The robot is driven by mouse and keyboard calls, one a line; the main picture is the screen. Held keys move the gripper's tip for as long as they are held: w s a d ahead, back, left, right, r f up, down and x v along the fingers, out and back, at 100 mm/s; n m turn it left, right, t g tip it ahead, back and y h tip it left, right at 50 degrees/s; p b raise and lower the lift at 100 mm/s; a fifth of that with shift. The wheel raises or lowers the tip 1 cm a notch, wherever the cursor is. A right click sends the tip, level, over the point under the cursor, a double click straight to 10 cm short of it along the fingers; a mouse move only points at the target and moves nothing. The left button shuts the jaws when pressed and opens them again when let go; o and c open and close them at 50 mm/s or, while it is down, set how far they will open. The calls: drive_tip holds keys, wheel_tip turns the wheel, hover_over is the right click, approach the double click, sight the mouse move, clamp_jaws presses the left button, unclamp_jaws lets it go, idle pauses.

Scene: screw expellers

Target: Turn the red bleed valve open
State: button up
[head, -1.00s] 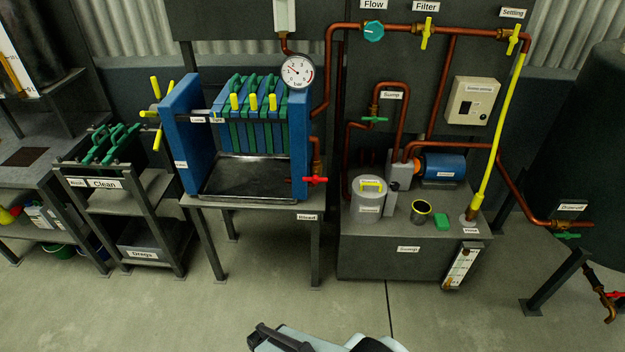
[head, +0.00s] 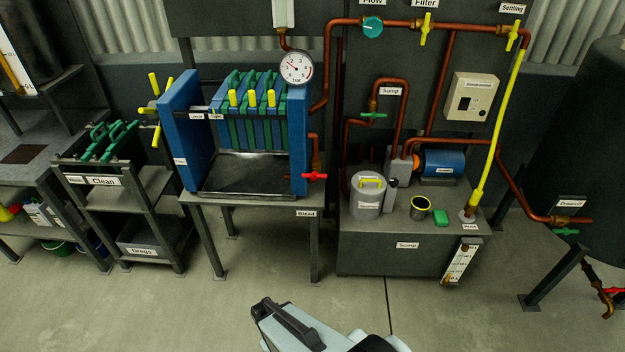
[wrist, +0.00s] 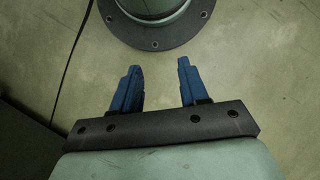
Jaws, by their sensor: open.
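The red bleed valve (head: 314,176) has a handle lying roughly sideways. It sits at the lower right of the blue filter press frame, at the end of a short copper pipe (head: 315,150). A "Bleed" label (head: 306,213) is below it on the stand's edge. My gripper (wrist: 158,66) shows in the wrist view with two blue fingers apart and nothing between them. In the head view my arm is at the bottom centre, well below and in front of the valve; the fingers cannot be made out there.
The filter press (head: 178,135) stands on a dark table with a tray (head: 245,178). Right of it is the sump tank (head: 385,262) with a pump, bucket and black cup. A rack (head: 150,185) stands at the left. The floor (head: 190,315) in front is clear.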

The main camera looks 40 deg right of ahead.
drive_tip(key=w+d+r+m+t, duration=0.1)
drive_tip(key=w+m+t, duration=0.15)
drive_tip(key=w, duration=0.45)
drive_tip(key=w+d+r+m+t+y, duration=0.1)
drive_tip(key=w+d+t, duration=0.15)
drive_tip(key=w, duration=0.45)
drive_tip(key=w+d+r+m+t, duration=0.1)
drive_tip(key=w+t, duration=0.2)
drive_tip(key=w, duration=0.4)
drive_tip(key=w+d+r+m+t+h, duration=0.2)
drive_tip(key=w+d+r+m+t, duration=0.15)
drive_tip(key=w, duration=0.35)
drive_tip(key=w+d+r+m+t+h, duration=0.2)
drive_tip(key=w+d+r+m+t, duration=0.15)
drive_tip(key=w+r, duration=0.2)
drive_tip(key=m+g+h, duration=0.2)
drive_tip(key=m+h, duration=1.5)
drive_tip(key=m, duration=0.3)
approach(314, 174)
drive_tip(key=f+x, duration=0.1)
drive_tip(key=x, duration=0.7)
drive_tip(key=shift+w+d, duration=0.15)
drive_tip(key=shift+d, duration=0.15)
drive_tip(key=shift+r, duration=0.1)
drive_tip(key=shift+c, duration=0.2)
clamp_jaws()
